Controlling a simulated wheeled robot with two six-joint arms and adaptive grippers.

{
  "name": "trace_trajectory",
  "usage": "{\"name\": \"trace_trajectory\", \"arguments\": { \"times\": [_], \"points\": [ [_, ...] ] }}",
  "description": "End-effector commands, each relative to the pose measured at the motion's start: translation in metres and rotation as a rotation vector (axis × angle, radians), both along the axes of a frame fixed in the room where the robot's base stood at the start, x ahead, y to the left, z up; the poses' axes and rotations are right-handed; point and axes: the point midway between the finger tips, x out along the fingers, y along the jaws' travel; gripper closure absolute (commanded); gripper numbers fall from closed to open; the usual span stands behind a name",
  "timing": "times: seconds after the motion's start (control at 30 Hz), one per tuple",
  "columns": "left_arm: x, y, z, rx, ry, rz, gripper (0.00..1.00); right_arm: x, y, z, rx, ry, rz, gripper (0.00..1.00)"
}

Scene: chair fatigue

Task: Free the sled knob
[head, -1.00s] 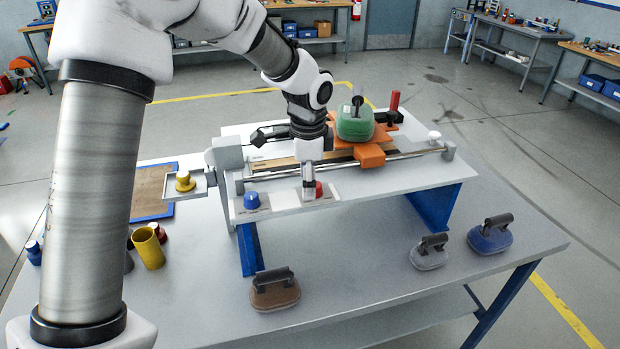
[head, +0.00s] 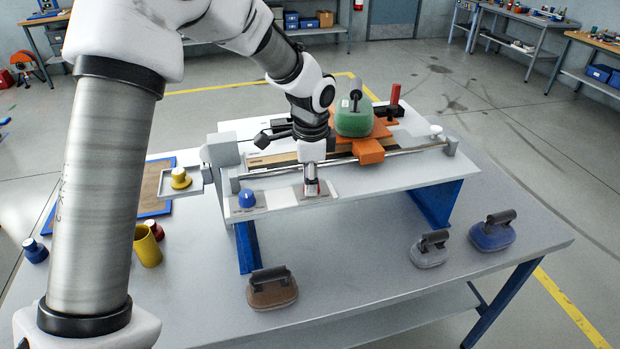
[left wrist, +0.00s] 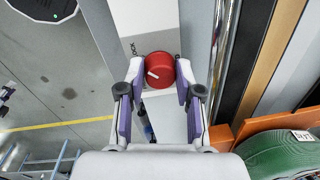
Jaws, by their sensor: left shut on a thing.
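A round red knob (left wrist: 160,70) with a white pointer line sits on a pale panel in the left wrist view. Dark lettering, only partly readable, is printed beside it. My left gripper (left wrist: 160,76) has a finger on each side of the knob and is shut on it. In the head view my left gripper (head: 311,190) points down at the rig's front ledge and mostly hides the knob. The orange sled (head: 369,152) sits on the rail right of the gripper, carrying a green weight (head: 353,122) with a dark handle. My right gripper is out of view.
A blue knob (head: 247,198) stands left on the ledge. A yellow knob (head: 180,178) sits on a small side tray. Brown (head: 272,292), grey (head: 430,253) and blue (head: 492,234) handled weights lie on the table in front. A yellow cup (head: 147,248) stands left.

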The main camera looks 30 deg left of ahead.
Motion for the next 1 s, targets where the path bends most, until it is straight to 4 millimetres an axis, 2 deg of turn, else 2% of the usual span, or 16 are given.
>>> {"name": "trace_trajectory", "arguments": {
  "times": [0.03, 0.37, 1.0],
  "points": [
    [-0.003, -0.001, -0.004, -0.002, 0.013, 0.007, 1.00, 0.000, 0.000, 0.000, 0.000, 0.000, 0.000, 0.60],
    [-0.004, -0.001, -0.004, -0.001, 0.015, 0.158, 1.00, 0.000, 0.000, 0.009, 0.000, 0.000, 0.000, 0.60],
    [-0.004, -0.003, -0.004, 0.000, 0.016, 0.746, 1.00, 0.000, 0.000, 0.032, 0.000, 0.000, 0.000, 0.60]
  ]
}}
